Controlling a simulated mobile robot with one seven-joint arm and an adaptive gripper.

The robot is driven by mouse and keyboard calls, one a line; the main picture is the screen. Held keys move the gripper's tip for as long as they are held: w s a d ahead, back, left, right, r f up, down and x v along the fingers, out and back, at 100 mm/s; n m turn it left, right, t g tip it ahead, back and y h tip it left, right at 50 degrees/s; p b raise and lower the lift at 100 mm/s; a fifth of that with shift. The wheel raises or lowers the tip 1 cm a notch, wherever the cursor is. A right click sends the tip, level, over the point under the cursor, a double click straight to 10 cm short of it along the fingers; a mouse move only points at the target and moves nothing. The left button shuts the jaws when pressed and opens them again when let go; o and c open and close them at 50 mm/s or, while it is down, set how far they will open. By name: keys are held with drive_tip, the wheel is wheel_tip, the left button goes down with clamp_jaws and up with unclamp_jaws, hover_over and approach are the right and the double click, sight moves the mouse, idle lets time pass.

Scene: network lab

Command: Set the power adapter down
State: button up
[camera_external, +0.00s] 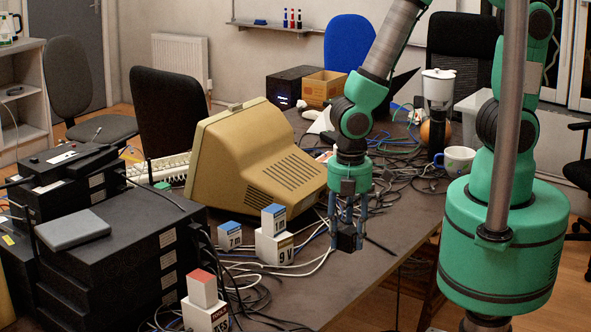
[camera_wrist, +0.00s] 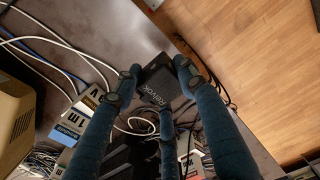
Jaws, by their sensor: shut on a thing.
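The power adapter (camera_external: 346,241) is a small black block between the fingers of my gripper (camera_external: 347,232) in the external view. In the wrist view the black adapter (camera_wrist: 159,86), with pale lettering on its face, sits between the blue fingers of my gripper (camera_wrist: 155,80). The gripper is shut on it. The adapter is over the table (camera_external: 400,225) near its front edge; whether its underside touches the tabletop I cannot tell.
A beige monitor (camera_external: 250,150) stands left of my gripper. White boxes with coloured tops, one marked 9V (camera_external: 274,247), stand front left among loose cables. Black stacked equipment (camera_external: 120,245) fills the left. A mug (camera_external: 455,160) stands at right. Some bare tabletop lies right of my gripper.

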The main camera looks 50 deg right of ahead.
wheel_tip(320, 180, up, 3)
drive_tip(key=shift+w+d+f, duration=0.1)
drive_tip(key=w+d+m, duration=0.5)
drive_tip(key=w+d, duration=0.7)
drive_tip(key=w, duration=0.4)
drive_tip(key=w+d+m, duration=0.2)
drive_tip(key=w+d, duration=0.3)
drive_tip(key=d, duration=0.5)
drive_tip(key=w+d+m, duration=0.3)
drive_tip(key=w+d, duration=0.2)
drive_tip(key=d, duration=0.6)
drive_tip(key=s+d+m, duration=0.3)
drive_tip(key=d+m, duration=0.1)
drive_tip(key=d, duration=1.5)
drive_tip(key=s+d+m, duration=0.3)
drive_tip(key=d, duration=1.5)
wheel_tip(320, 180, down, 11)
drive_tip(key=shift+w+d+f, duration=0.1)
drive_tip(key=shift+f, duration=0.05)
